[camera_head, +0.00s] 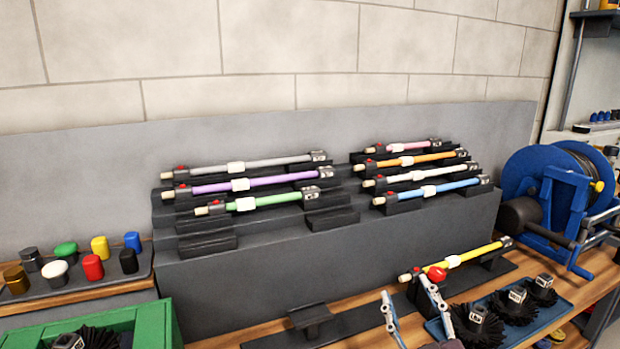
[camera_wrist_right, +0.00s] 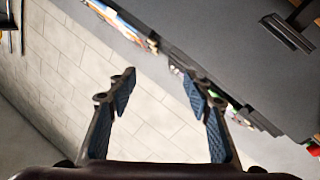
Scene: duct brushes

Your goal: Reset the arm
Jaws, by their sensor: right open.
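My right gripper (camera_head: 404,290) comes in from the bottom of the head view with its fingers apart. In the head view its fingertips overlap the area just in front of the yellow rod (camera_head: 468,257); I cannot tell the gap in depth. The yellow rod lies across low black supports on the bench, with a red round part near its left end. In the right wrist view the gripper (camera_wrist_right: 160,82) is open, with nothing between its blue-padded fingers. That view is tilted and shows the wall beyond the fingers. My left gripper is not in view.
A stepped dark rack (camera_head: 330,257) holds several coloured rods. An empty black support (camera_head: 311,318) stands at bottom centre. A blue tray (camera_head: 548,322) with black brushes lies right of my gripper. A blue reel (camera_head: 530,172) stands at right, a green bin (camera_head: 150,320) at lower left.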

